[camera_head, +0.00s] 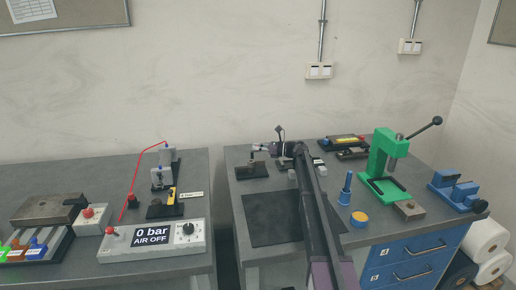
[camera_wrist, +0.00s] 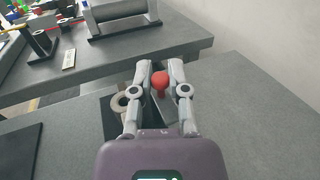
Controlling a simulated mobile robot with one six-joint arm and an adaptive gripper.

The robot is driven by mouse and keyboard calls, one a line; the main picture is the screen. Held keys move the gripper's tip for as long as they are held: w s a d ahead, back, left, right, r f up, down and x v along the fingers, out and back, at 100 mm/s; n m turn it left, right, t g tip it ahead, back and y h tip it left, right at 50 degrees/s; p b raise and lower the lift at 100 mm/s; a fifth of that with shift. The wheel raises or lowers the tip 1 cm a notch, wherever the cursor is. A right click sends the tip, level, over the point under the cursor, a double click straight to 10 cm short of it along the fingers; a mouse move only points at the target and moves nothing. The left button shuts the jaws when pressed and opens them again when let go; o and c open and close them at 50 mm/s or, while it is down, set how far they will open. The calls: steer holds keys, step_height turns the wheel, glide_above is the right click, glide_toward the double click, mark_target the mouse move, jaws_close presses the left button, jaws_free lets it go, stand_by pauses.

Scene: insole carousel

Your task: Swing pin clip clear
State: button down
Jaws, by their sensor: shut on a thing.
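In the wrist view, my gripper (camera_wrist: 161,68) has its two grey fingers closed around a red ball knob (camera_wrist: 159,82). A grey metal strip (camera_wrist: 164,108) shows below the knob between the fingers. I cannot tell for certain whether knob and strip make up the pin clip. A black base plate (camera_wrist: 109,103) with a pale ring (camera_wrist: 120,101) lies beside the left finger, partly hidden by it. In the head view, my gripper (camera_head: 263,147) is small, above a dark fixture (camera_head: 252,171) at the back left of the right bench; the knob cannot be made out there.
A green arbor press (camera_head: 383,160), a blue fixture (camera_head: 457,192), a blue post (camera_head: 346,188) and a yellow-topped tin (camera_head: 359,218) stand right of my arm. A dark mat (camera_head: 258,222) lies bare at the front. A gap separates the left bench, with its air control box (camera_head: 155,238).

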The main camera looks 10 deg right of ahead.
steer(key=c, duration=0.6)
jaws_free()
steer(key=v, duration=1.2)
